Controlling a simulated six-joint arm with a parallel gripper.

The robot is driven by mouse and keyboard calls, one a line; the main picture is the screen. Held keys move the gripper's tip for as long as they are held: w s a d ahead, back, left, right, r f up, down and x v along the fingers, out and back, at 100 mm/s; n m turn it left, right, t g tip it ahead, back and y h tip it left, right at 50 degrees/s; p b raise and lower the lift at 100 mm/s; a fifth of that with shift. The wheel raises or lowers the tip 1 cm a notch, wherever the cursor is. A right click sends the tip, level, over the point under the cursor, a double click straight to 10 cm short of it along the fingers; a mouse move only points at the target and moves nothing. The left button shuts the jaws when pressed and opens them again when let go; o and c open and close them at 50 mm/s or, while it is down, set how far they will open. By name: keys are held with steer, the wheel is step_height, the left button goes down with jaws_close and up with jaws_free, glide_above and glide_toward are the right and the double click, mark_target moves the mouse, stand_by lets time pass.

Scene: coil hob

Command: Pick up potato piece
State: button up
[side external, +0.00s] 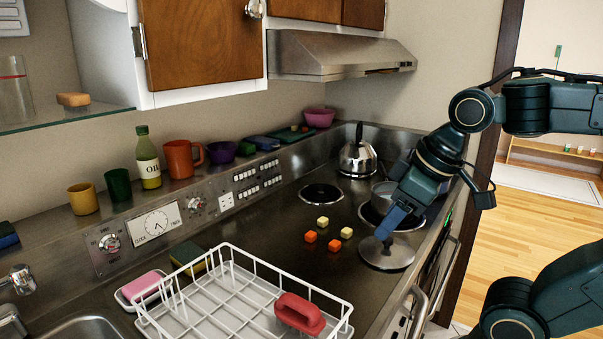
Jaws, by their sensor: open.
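Two pale yellow cubes, which look like potato pieces, lie on the dark hob top: one potato piece (323,223) farther back and another potato piece (346,233) nearer the lid. My gripper (383,236) points down over the lid, to the right of the cubes, with its blue fingers close to the lid's top. I cannot tell whether they touch it. The gripper is open, and no potato piece shows in it. The gap between the fingers is hard to see from this side.
Two orange cubes (322,240) lie beside the potato pieces. A round lid (389,258) lies flat at the front. A pot (379,192) stands behind my gripper, partly hidden. A kettle (357,160) stands at the back.

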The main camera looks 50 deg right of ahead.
steer(key=w+d+r+n+g, duration=0.2)
steer(key=w+d+n, duration=0.3)
steer(key=w, duration=0.5)
steer(key=n+g, duration=0.3)
steer(key=n, duration=0.7)
glide_toward(323, 219)
steer(key=shift+a+f, duration=0.1)
steer(key=shift+a, duration=0.1)
steer(key=shift+w+d+f+n, duration=0.15)
steer(key=shift+d+f+n, duration=0.25)
steer(key=shift+f, duration=0.05)
steer(key=shift+f, duration=0.1)
steer(key=shift+f, duration=3.65)
